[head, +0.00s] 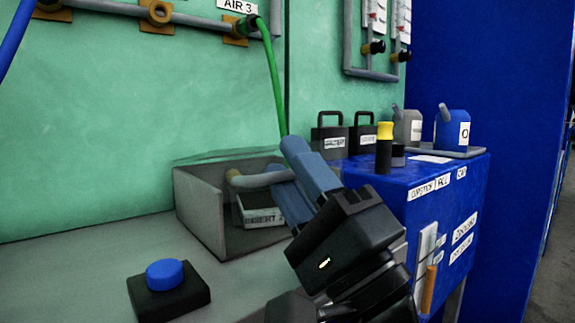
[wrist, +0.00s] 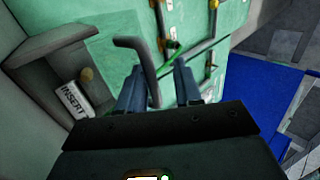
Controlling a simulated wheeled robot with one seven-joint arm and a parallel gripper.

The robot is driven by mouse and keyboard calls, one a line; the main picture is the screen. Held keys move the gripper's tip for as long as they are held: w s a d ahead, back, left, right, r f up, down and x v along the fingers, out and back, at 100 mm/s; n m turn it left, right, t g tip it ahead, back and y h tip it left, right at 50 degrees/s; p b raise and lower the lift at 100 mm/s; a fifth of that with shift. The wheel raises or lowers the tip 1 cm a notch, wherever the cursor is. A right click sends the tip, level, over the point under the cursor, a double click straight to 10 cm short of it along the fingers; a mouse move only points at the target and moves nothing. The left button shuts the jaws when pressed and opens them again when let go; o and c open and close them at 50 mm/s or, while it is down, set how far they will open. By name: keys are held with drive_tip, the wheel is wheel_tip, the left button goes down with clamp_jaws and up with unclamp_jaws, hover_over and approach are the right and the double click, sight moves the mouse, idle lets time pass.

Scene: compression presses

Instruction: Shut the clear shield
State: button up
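The clear shield (head: 228,154) shows as a faint see-through pane at the top of a grey open-fronted press housing (head: 200,212); its exact angle is hard to tell. In the wrist view the shield (wrist: 112,52) is a pale pane beside a bent grey handle (wrist: 142,58). The handle also shows in the head view (head: 255,179), in front of the housing. My gripper (head: 286,160) is at the handle's right end. In the wrist view my gripper (wrist: 158,88) has its fingers apart, with the handle's bar between them. Contact is not clear.
A white INSERT label (wrist: 75,101) is inside the housing. A black box with a blue button (head: 165,273) stands at the front. A blue cabinet (head: 440,225) with cans and a yellow-topped tool is at the right. A green hose (head: 274,85) hangs behind my gripper.

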drive_tip(key=b+v, duration=0.2)
drive_tip(key=v, duration=0.4)
drive_tip(key=shift+s, duration=0.2)
drive_tip(key=shift+d, duration=0.1)
drive_tip(key=shift+c, duration=0.2)
